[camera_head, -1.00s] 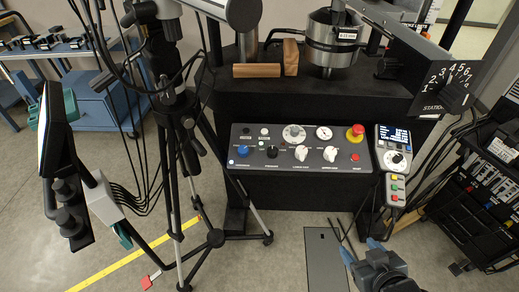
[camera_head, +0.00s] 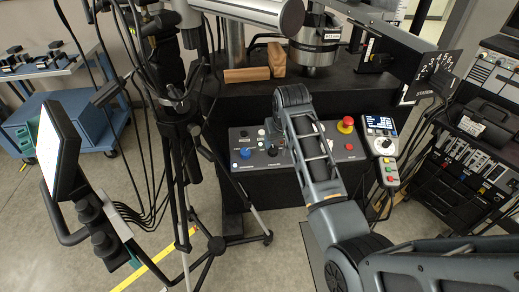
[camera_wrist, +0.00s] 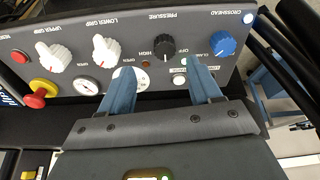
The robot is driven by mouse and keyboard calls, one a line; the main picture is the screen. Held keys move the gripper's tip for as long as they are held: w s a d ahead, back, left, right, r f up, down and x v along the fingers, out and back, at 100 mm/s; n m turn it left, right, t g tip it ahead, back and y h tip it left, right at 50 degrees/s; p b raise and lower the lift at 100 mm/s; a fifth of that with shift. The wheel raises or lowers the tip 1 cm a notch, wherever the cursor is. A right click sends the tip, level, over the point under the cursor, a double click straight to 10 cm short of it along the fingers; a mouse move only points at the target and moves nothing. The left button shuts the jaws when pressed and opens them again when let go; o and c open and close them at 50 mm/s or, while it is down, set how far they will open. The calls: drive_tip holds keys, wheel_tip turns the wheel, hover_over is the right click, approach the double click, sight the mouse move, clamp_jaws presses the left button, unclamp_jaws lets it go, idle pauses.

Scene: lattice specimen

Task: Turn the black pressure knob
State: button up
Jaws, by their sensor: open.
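The black pressure knob (camera_wrist: 164,46) is on the sloped grey control panel (camera_wrist: 215,18), under a PRESSURE label that appears upside down in the wrist view. A white pointer line shows on the knob. In the head view the knob (camera_head: 272,151) is just left of my arm. My gripper (camera_wrist: 160,74) is open and empty, with its two blue fingers pointing at the panel. The knob lies ahead of the gap between the fingertips, seemingly not touched.
A handheld controller (camera_head: 381,135) hangs right of the panel. A tripod (camera_head: 180,150) with cables stands to the left.

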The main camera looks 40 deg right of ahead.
sight(273, 149)
drive_tip(key=shift+w+p+x, duration=0.2)
drive_tip(key=shift+x, duration=1.7)
drive_tip(key=shift+w+p+x, duration=0.15)
drive_tip(key=shift+x, duration=1.7)
drive_tip(key=shift+a+r, duration=0.1)
drive_tip(key=shift+a, duration=0.05)
drive_tip(key=c, duration=1)
drive_tip(key=shift+c, duration=0.2)
